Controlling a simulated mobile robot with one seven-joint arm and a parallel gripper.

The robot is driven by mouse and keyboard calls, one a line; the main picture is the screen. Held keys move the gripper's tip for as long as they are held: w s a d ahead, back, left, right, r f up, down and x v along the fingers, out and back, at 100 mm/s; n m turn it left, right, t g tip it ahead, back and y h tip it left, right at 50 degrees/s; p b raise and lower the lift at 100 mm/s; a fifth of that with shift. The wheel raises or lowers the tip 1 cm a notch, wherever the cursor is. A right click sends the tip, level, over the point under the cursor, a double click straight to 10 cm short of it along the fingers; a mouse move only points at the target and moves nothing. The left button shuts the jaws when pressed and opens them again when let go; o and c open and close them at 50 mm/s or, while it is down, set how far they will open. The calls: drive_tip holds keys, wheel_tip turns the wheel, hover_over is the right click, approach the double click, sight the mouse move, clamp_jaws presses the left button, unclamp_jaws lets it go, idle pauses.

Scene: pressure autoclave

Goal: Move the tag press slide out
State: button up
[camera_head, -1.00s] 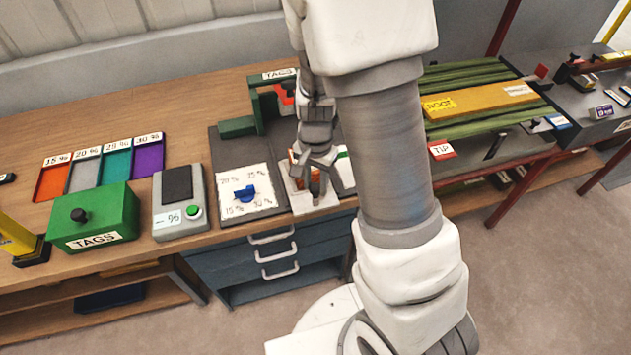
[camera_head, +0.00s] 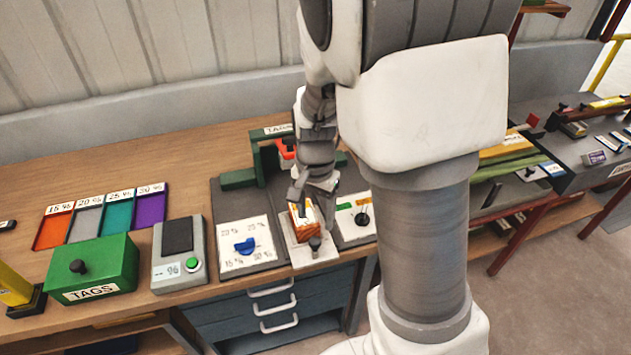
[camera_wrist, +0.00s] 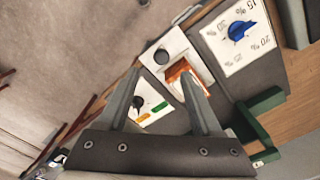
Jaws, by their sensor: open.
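The tag press (camera_head: 238,179) has a green frame labelled TAGS at the back of the bench. Its slide, a pale plate (camera_head: 305,259) with a dark upright knob (camera_head: 315,243), lies at the front, its front edge near the bench edge. An orange block with a pale top (camera_head: 303,228) stands behind the knob. My gripper (camera_head: 312,190) is open above and behind the block. In the wrist view the fingers (camera_wrist: 164,76) point toward the slide, with the knob (camera_wrist: 161,56) beyond the tips and the orange block (camera_wrist: 181,71) close to one finger. The far part of the slide is hidden.
A blue dial on a white panel (camera_head: 245,246) is left of the slide. A panel with a black knob (camera_head: 362,218) is right of it. Further left are a scale (camera_head: 179,254), a green TAGS box (camera_head: 92,268) and coloured trays (camera_head: 118,217). Drawers (camera_head: 272,308) sit below.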

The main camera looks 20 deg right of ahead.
wheel_tip(320, 180, up, 9)
drive_tip(key=shift+f, duration=0.1)
idle(0.3)
drive_tip(key=s+r+n+t, duration=0.5)
drive_tip(key=s+r+n, duration=0.3)
drive_tip(key=s, duration=0.5)
wheel_tip(320, 180, up, 3)
drive_tip(key=shift+s+f+n, duration=0.1)
drive_tip(key=shift+s+n, duration=0.1)
drive_tip(key=shift+n, duration=0.1)
drive_tip(key=shift+s+t, duration=0.25)
drive_tip(key=shift+t, duration=0.05)
drive_tip(key=shift+c, duration=1.3)
drive_tip(key=shift+a+n, duration=0.15)
drive_tip(key=shift+n, duration=0.15)
